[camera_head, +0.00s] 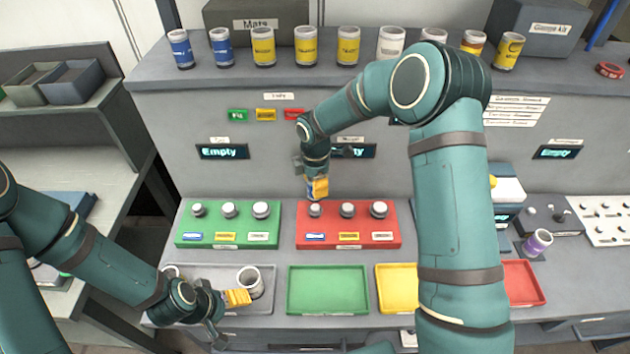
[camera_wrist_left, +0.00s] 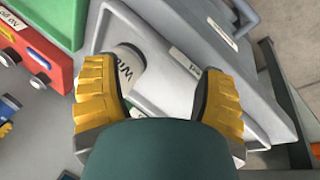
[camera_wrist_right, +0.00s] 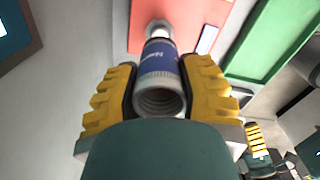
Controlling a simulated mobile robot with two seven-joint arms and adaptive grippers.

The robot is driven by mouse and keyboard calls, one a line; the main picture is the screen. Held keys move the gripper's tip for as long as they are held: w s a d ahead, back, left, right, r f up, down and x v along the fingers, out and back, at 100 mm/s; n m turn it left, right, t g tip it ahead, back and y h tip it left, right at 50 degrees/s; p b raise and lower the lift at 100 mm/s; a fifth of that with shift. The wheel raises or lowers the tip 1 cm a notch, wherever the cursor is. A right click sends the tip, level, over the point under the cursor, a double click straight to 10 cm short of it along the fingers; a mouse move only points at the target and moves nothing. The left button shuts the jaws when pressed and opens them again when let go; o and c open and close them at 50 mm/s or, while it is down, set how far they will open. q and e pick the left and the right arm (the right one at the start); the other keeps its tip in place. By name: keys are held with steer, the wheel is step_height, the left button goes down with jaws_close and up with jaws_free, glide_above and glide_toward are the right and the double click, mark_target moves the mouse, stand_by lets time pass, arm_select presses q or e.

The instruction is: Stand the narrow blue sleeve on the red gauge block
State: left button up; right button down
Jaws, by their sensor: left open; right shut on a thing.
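My right gripper (camera_head: 317,188) is shut on the narrow blue sleeve (camera_wrist_right: 160,62), above the left post of the red gauge block (camera_head: 350,240). In the right wrist view the sleeve's open near end faces me and its far end lines up with a pale post (camera_wrist_right: 158,30) on the red block (camera_wrist_right: 190,22). I cannot tell if sleeve and post touch. In the head view the fingers mostly hide the sleeve. My left gripper (camera_head: 236,298) is open at the grey tray (camera_head: 222,271), beside a white sleeve (camera_head: 250,284), which shows beyond its fingers in the left wrist view (camera_wrist_left: 126,66).
A green gauge block (camera_head: 228,239) stands left of the red one. Empty green (camera_head: 327,309), yellow and red trays lie in front. A purple-banded sleeve (camera_head: 537,243) lies tilted at the right. Several sleeves stand on the back shelf (camera_head: 280,75).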

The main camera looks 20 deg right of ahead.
mark_target(235, 314)
arm_select(q)
steer(key=shift+f, duration=0.15)
arm_select(e)
steer(key=shift+f, duration=0.75)
arm_select(q)
steer(key=shift+f+b, duration=1.4)
steer(key=shift+b, duration=0.1)
arm_select(e)
steer(key=shift+f, duration=2.1)
steer(key=shift+f, duration=0.1)
steer(key=c, duration=0.5)
jaws_free()
step_height(235, 314, up, 12)
arm_select(q)
steer(key=shift+f, duration=0.1)
